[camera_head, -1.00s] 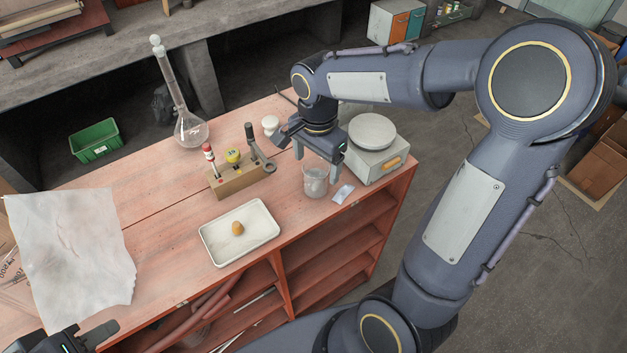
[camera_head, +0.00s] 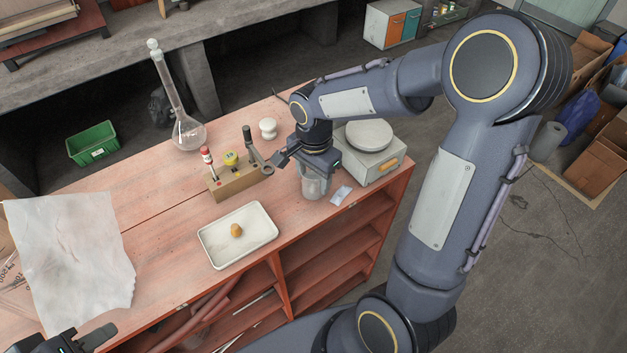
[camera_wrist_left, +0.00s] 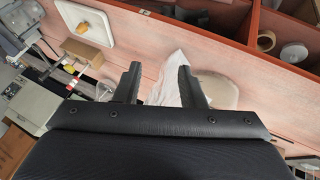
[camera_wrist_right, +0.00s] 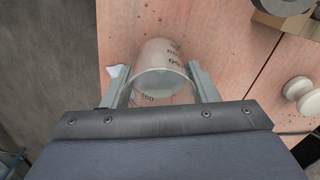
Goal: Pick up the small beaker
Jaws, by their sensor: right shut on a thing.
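The small beaker (camera_head: 314,187) is clear glass and stands upright on the red bench, left of the balance. In the right wrist view the beaker (camera_wrist_right: 160,68) sits between the two fingers, with dark markings on its wall. My right gripper (camera_head: 315,172) is above it with its fingers down around its sides; in the right wrist view the gripper (camera_wrist_right: 165,85) is shut on it. My left gripper (camera_head: 92,338) is at the bottom left, away from the beaker. In the left wrist view the left gripper (camera_wrist_left: 158,85) is open and empty.
A balance (camera_head: 372,150) stands close right of the beaker, with a small packet (camera_head: 340,195) beside it. A wooden block with vials (camera_head: 235,180) and a white tray (camera_head: 238,236) with a brown lump lie left. A tall flask (camera_head: 188,130) stands at the back.

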